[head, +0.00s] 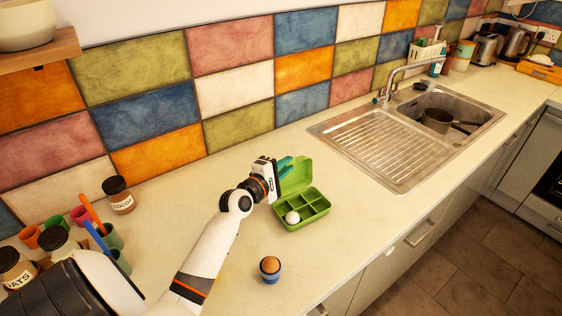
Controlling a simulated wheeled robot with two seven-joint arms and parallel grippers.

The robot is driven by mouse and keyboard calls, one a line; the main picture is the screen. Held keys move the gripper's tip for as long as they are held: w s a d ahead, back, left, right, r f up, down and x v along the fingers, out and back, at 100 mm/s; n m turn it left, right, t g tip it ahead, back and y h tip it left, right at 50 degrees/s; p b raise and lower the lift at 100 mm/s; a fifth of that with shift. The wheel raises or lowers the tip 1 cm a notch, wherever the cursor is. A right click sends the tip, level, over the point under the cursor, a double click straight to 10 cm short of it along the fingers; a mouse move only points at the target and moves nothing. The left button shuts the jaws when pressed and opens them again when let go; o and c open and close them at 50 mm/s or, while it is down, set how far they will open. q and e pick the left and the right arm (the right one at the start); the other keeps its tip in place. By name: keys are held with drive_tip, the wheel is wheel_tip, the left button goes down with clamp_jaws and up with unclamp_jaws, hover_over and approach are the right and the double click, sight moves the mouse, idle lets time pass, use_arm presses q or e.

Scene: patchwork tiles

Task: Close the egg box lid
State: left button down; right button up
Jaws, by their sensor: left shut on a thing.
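The green egg box (318,211) stands open on the counter, with its lid (298,174) raised at the back. A white egg (292,218) sits in a front left compartment, and the other compartments that I can see look empty. My left gripper (286,165) is at the left upper edge of the lid, its teal fingers shut on it. The exact contact is partly hidden by the gripper body. My right gripper is not in view.
A brown egg in a blue egg cup (270,276) stands in front of the box. A cocoa jar (119,196) and several coloured cups are at the left. The sink's drainer (375,150) lies to the right.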

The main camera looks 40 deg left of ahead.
use_arm(q)
drive_tip(key=shift+s+d+m, duration=0.25)
drive_tip(key=shift+d+m, duration=0.35)
drive_tip(key=c, duration=1.3)
unclamp_jaws()
drive_tip(key=s+b, duration=0.1)
drive_tip(key=s, duration=0.7)
drive_tip(key=s+b, duration=0.1)
drive_tip(key=s, duration=0.3)
drive_tip(key=shift+d+r+b, duration=0.1)
drive_tip(key=shift+r+b, duration=0.15)
drive_tip(key=shift+b, duration=0.05)
